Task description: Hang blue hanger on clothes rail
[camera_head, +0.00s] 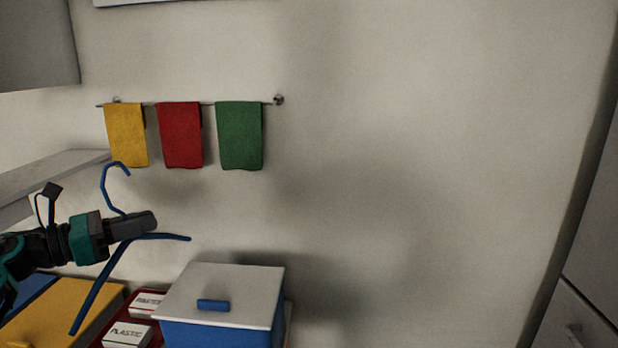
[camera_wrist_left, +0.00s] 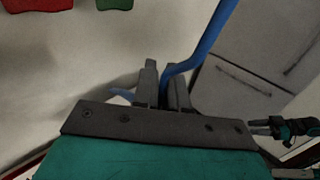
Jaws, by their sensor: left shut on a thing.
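The blue hanger (camera_head: 96,287) is in my left gripper (camera_head: 146,222), at the left of the head view. The gripper is shut on it near the base of its hook. The hook points up and the two arms slope down below the gripper. In the left wrist view a blue bar of the hanger (camera_wrist_left: 208,42) rises from between the fingers (camera_wrist_left: 163,88). A thin rail (camera_head: 209,103) is fixed to the back wall, above the hanger's hook in the picture.
Yellow (camera_head: 126,135), red (camera_head: 180,135) and green (camera_head: 239,136) towels hang on the rail. Below stand a blue box with a white lid (camera_head: 232,283), a yellow box (camera_head: 70,312) and small white boxes (camera_head: 128,335). A shelf (camera_head: 50,172) juts out at left. The wall right of the rail is bare.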

